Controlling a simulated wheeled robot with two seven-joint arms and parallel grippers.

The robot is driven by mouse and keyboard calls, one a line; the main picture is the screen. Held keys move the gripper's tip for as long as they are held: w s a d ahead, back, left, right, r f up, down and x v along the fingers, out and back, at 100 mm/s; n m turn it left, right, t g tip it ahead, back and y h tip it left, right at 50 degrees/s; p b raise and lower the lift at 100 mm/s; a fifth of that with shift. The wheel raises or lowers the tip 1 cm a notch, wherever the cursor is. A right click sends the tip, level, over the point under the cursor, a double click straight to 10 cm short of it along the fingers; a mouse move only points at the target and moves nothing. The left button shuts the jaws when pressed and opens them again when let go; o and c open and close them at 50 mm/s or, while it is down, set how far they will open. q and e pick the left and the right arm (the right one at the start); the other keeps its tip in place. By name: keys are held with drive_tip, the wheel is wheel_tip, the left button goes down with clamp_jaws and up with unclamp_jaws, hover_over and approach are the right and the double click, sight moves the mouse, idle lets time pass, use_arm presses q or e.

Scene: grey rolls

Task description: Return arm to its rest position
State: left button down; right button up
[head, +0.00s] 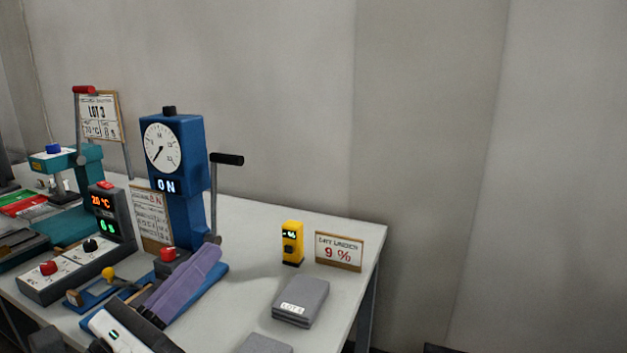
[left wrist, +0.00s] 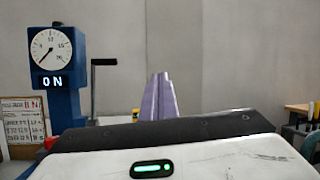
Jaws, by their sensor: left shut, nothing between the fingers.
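My left gripper (head: 210,258) comes in from the bottom left of the head view, with a white and black body and long purple fingers. The fingers are shut together with nothing between them. They reach over the front of the blue dial press (head: 178,135), above a blue base (head: 217,273); I cannot tell whether they touch it. In the left wrist view the purple fingers (left wrist: 160,98) point away, past the white and black housing. My right gripper is not in view.
A control box (head: 75,270) and teal machine (head: 85,170) stand at left. The press's lever (head: 213,195) rises beside it. Beyond the table's right edge is open.

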use_arm(q)
drive_tip(key=s+a+f+n+g+y, duration=0.1)
drive_tip(key=a+f+n+y, duration=0.55)
drive_tip(key=n, duration=0.55)
drive_tip(key=s+a+f+n+g+y, duration=0.1)
drive_tip(key=a+f+n+y, duration=0.5)
drive_tip(key=n, duration=0.6)
drive_tip(key=s+f+n+g+y, duration=0.2)
drive_tip(key=s+f+n+g, duration=0.4)
drive_tip(key=f, duration=0.4)
drive_tip(key=s+d+f+n+g+h, duration=0.1)
drive_tip(key=s+d+f+n+g, duration=0.1)
drive_tip(key=s+f+n+g, duration=0.3)
drive_tip(key=s+d+f+n+h, duration=0.1)
drive_tip(key=s+d+f, duration=0.15)
drive_tip(key=s, duration=0.45)
drive_tip(key=s+d+f+n+g+h, duration=0.2)
drive_tip(key=s+f+n+g, duration=0.1)
drive_tip(key=s+f, duration=0.3)
drive_tip(key=w+d+f+t+h, duration=0.1)
drive_tip(key=w+d+f+t, duration=0.3)
drive_tip(key=f, duration=0.5)
drive_tip(key=shift+w+d+t+h, duration=0.35)
drive_tip(key=shift+d+t, duration=0.45)
drive_tip(key=shift+d, duration=0.35)
